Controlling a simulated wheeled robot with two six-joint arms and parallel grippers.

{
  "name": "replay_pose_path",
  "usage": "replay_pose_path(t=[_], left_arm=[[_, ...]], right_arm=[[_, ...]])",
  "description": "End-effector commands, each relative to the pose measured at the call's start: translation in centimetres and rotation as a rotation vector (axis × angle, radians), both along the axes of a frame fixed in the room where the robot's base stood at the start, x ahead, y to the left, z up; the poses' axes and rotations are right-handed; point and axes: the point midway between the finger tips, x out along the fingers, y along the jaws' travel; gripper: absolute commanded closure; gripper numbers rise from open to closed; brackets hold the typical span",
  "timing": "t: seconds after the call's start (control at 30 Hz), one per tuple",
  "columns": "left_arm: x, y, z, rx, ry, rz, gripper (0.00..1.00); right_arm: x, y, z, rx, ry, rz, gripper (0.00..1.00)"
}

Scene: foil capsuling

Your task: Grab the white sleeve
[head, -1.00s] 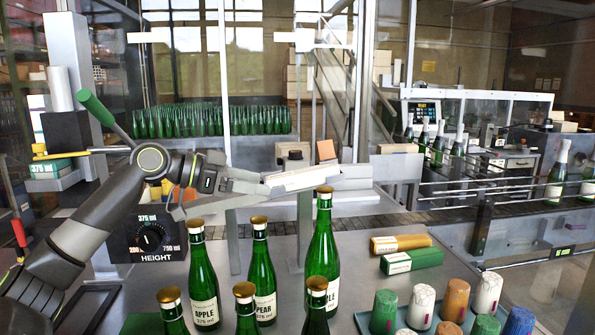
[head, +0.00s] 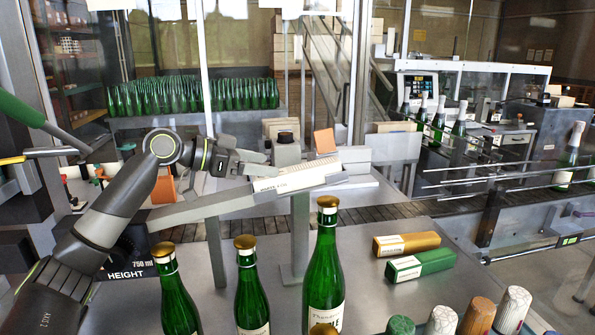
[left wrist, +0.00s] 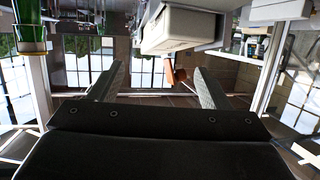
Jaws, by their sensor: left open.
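The white sleeve (head: 297,178) is a long pale box with small dark print on its side. It lies on a raised sloping metal ledge (head: 205,207) in the middle of the head view. My left gripper (head: 262,164) is open at the sleeve's left end; I cannot tell from the head view whether it touches. In the left wrist view, the open fingers (left wrist: 158,85) have nothing held between them. A pale box-shaped thing (left wrist: 178,30) shows above and beyond them, probably the sleeve. My right gripper is not in view.
Yellow (head: 407,243) and green (head: 420,264) sleeves lie on the table at right. Green bottles with gold caps, one tall (head: 323,270), stand in front of the ledge. An orange block (head: 324,142) stands behind it. Several coloured corks or cups fill the lower right.

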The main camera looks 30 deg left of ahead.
Motion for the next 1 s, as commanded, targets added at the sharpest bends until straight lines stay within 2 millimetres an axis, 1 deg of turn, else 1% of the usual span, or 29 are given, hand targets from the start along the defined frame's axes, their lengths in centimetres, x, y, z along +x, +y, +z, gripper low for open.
replay_pose_path(t=[0.03, 0.37, 0.6, 0.8, 1.0], left_arm=[[0.4, -0.4, 0.1, -0.003, 0.0, -0.002, 0.29], [1.7, -1.4, -0.5, -0.002, -0.001, -0.001, 0.29], [3.8, -3.0, -1.1, -0.005, 0.002, -0.003, 0.29], [5.0, -4.1, -1.9, -0.002, 0.0, -0.001, 0.29], [5.2, -4.2, -2.1, 0.002, 0.0, 0.001, 0.29]], right_arm=[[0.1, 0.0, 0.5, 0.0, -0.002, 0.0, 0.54], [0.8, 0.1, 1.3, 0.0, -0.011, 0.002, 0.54], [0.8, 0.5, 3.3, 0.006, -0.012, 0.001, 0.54], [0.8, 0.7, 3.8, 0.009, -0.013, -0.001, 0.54], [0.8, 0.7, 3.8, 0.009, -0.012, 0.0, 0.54]])
